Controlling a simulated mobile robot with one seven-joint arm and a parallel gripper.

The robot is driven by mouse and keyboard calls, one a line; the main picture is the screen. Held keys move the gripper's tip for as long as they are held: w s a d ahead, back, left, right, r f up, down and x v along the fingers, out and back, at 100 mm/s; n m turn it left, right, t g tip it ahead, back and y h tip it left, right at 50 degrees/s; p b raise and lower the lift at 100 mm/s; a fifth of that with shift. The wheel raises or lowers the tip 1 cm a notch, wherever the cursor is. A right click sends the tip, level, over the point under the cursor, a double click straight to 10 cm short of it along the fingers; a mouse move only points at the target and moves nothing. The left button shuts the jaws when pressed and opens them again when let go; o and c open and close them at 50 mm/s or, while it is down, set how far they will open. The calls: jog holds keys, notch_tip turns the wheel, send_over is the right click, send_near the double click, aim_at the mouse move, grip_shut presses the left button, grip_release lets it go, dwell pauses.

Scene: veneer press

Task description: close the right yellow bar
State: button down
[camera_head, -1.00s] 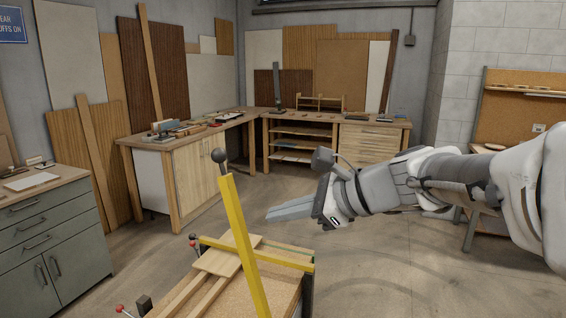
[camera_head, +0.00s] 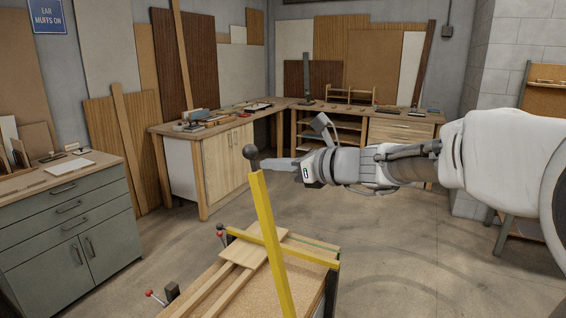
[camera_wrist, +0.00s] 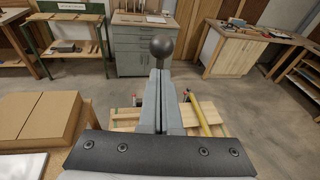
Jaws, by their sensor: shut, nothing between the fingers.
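A yellow bar (camera_head: 270,231) of the press stands raised and slightly tilted, with a dark ball knob (camera_head: 250,151) at its top end. Another yellow bar (camera_head: 302,255) lies low across the press over the boards. My gripper (camera_head: 270,163) is shut and empty, with its fingertips close beside the knob at the right. I cannot tell whether the tips touch the knob.
The press table (camera_head: 250,296) holds light boards (camera_head: 240,255) and has small red-knobbed levers at its left side. A grey cabinet (camera_head: 70,225) stands at the left and workbenches (camera_head: 222,165) stand behind. Open floor (camera_head: 400,265) lies to the right of the press.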

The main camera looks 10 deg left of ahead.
jog(key=shift+x, duration=1.25)
jog(key=shift+a, duration=0.1)
